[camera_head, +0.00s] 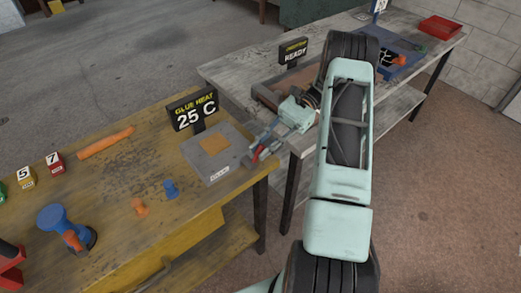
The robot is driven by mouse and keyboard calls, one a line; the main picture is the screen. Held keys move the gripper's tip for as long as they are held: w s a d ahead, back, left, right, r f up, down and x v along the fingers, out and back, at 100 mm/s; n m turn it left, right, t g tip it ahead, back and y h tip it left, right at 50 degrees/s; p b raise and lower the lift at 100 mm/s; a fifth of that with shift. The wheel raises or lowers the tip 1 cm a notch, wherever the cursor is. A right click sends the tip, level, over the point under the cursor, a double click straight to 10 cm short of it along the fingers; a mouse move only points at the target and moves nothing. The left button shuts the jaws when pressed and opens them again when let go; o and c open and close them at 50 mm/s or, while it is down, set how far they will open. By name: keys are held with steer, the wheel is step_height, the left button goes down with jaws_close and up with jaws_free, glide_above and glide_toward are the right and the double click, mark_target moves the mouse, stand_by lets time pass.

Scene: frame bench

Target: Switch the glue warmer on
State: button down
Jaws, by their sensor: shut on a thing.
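The glue warmer (209,167) is a grey box with an orange patch on top, at the right end of the wooden bench. A black sign (193,109) behind it reads "GLUE HEAT 25 C". My gripper (257,155) is at the warmer's right side, shut on a small red part (263,153). The fingers partly hide this part, and I cannot tell whether it is the warmer's switch or how it is set.
The wooden bench (120,190) also carries an orange stick (105,142), small numbered blocks (55,163), a blue tool (60,226), and small orange (139,206) and blue (171,189) pieces. A grey bench (235,72) with a "READY" sign (293,52) stands behind.

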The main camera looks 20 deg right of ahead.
mark_target(263, 146)
steer(key=shift+f, duration=0.1)
stand_by(0.5)
steer(key=c, duration=2.1)
jaws_free()
steer(key=shift+d, duration=0.1)
step_height(263, 146, up, 10)
